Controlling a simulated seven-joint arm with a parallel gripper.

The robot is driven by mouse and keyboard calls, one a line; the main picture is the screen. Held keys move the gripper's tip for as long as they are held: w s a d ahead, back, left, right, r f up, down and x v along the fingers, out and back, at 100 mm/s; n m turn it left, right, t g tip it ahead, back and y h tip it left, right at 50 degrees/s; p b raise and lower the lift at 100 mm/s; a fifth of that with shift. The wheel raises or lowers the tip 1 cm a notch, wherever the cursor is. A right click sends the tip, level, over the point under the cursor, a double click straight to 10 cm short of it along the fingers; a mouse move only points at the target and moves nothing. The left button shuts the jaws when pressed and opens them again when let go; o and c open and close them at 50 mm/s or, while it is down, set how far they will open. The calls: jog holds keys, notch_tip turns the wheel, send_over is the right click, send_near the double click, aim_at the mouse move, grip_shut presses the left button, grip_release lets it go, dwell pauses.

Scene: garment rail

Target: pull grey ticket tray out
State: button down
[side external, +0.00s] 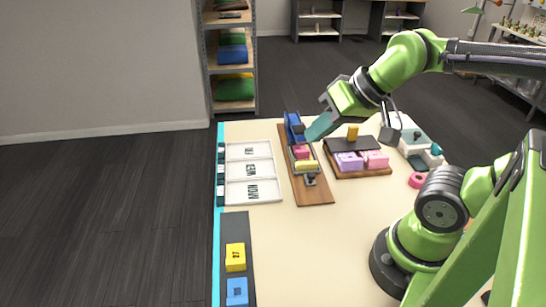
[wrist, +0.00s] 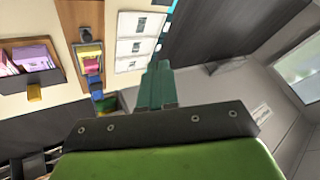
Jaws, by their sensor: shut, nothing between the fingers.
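In the wrist view the knob (wrist: 35,92) shows at the far left, beside the base with the pink and purple pieces. My gripper (side external: 312,137) is shut and empty, left of the knob and apart from it. Its teal fingers (wrist: 157,68) are together in the wrist view.
A wooden board (side external: 318,192) carries a small rail with blue, pink and yellow pieces, close by my fingers. A dark strip (side external: 236,222) holds yellow and blue blocks. The table's near middle is clear.

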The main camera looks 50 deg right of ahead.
dwell(0.3)
jog(key=c, duration=1.5)
grip_release()
jog(key=shift+w+d+f, duration=0.1)
jog(key=shift+d+f, duration=0.1)
jog(key=shift+f, duration=0.05)
jog(key=o, duration=0.6)
jog(key=w+d+g, duration=0.1)
jog(key=w+d+f, duration=0.1)
jog(key=w+d+f+g+h, duration=0.1)
jog(key=d, duration=0.1)
jog(key=shift+w+f+m+g, duration=0.1)
jog(key=shift+w+m+g, duration=0.15)
jog(key=shift+m+g, duration=0.05)
jog(key=shift+c, duration=0.2)
jog(key=n+g+h, duration=0.1)
jog(key=n+g, duration=0.4)
send_over(311, 174)
notch_tip(311, 174, down, 2)
notch_tip(311, 174, down, 17)
jog(key=shift+r, duration=0.1)
grip_shut()
